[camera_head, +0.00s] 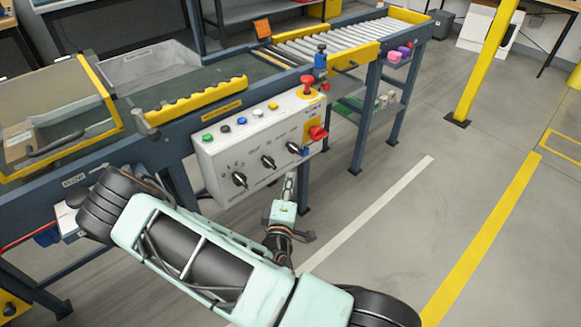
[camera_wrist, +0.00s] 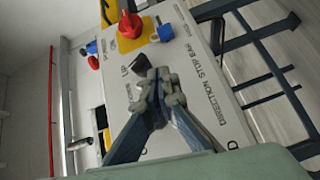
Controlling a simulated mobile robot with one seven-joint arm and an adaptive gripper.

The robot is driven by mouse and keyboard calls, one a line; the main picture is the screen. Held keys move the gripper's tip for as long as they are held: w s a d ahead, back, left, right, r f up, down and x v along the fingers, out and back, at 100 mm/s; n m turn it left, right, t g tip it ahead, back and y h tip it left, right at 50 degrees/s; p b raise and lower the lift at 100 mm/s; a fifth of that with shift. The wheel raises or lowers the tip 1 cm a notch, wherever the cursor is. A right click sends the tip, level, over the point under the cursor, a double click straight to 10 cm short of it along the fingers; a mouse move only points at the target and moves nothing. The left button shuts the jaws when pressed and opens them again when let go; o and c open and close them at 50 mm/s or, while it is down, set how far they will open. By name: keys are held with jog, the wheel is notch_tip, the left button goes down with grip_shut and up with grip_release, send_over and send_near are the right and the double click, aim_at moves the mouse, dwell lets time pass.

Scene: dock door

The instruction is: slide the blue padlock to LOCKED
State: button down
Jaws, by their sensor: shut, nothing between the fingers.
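A small blue block, which looks like the blue padlock (camera_head: 305,152), sits at the lower right end of the control panel, just below a red rotary handle (camera_head: 317,132) on a yellow plate. In the wrist view the blue padlock (camera_wrist: 165,33) is beside the red handle (camera_wrist: 130,25), beyond the fingertips. Its slide position is too small to tell. My gripper (camera_head: 290,180) is shut and empty, in front of the panel's lower edge. In the wrist view my gripper (camera_wrist: 158,85) covers part of a black knob (camera_wrist: 140,65); I cannot tell whether it touches.
The white control panel (camera_head: 225,160) carries black knobs, coloured buttons and a red mushroom button (camera_head: 306,85). A blue device with a black top (camera_head: 320,65) stands behind it. The roller conveyor (camera_head: 330,40) runs to the back right. Open floor (camera_head: 370,220) lies to the right.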

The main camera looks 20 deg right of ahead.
jog(key=shift+s+a+f+n+t+y+b, duration=0.15)
jog(key=shift+s+a+f+n+b, duration=0.05)
jog(key=shift+f+n, duration=0.25)
jog(key=shift+s+a+f+n+t+y+b, duration=0.1)
jog(key=shift+s+a+f+n+b, duration=0.05)
jog(key=shift+f+n, duration=0.3)
jog(key=shift+s+a+f+n+t+y+b, duration=0.2)
jog(key=shift+f+n, duration=0.1)
jog(key=shift+f, duration=0.25)
jog(key=b, duration=0.2)
send_near(304, 151)
jog(key=w, duration=0.1)
jog(key=w+a+f, duration=0.1)
jog(key=w, duration=0.1)
jog(key=w+a, duration=0.1)
jog(key=w, duration=0.1)
jog(key=shift+a+f, duration=0.2)
jog(key=shift+f, duration=0.05)
jog(key=d, duration=0.1)
jog(key=w+d, duration=0.1)
jog(key=d, duration=0.1)
jog(key=shift+w+d+b, duration=0.3)
jog(key=shift+w+d, duration=0.05)
jog(key=shift+d, duration=0.05)
